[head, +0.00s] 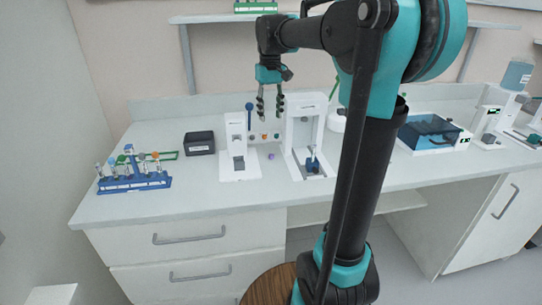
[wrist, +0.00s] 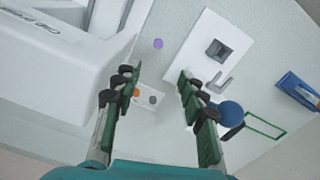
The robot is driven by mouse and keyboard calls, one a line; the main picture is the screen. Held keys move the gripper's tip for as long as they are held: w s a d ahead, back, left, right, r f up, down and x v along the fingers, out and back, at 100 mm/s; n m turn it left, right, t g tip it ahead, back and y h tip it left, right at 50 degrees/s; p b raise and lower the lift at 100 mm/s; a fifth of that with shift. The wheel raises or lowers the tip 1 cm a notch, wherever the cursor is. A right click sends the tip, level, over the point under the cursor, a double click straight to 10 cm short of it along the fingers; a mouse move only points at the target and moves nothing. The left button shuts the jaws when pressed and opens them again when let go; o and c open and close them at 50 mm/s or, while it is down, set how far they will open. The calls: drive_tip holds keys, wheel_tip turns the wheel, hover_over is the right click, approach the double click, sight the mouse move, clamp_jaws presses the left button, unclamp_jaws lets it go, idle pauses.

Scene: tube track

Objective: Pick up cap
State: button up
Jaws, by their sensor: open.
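Small round cap-like pieces lie on the counter below my gripper. A purple one (wrist: 158,44) lies alone on the bare counter in the wrist view; it also shows in the head view (head: 270,156). An orange one (wrist: 136,92) and a grey one (wrist: 152,100) sit side by side on a small white holder, between my fingers in the wrist view. I cannot tell which piece is the task's cap. My gripper (head: 269,112) is open and empty, pointing down above the counter, apart from all of them.
A white device (head: 237,165) stands left of the pieces and a taller white machine (head: 303,125) stands right. A blue tube rack (head: 133,184) with several tubes and a black box (head: 199,143) are further left. The counter front between them is clear.

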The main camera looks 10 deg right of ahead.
hover_over(271, 154)
drive_tip(key=f, duration=1)
drive_tip(key=shift+s+a+f, duration=0.1)
drive_tip(key=shift+s+f, duration=0.1)
drive_tip(key=shift+w+f, duration=0.1)
drive_tip(key=shift+f, duration=2.45)
drive_tip(key=shift+c, duration=0.6)
drive_tip(key=c, duration=0.7)
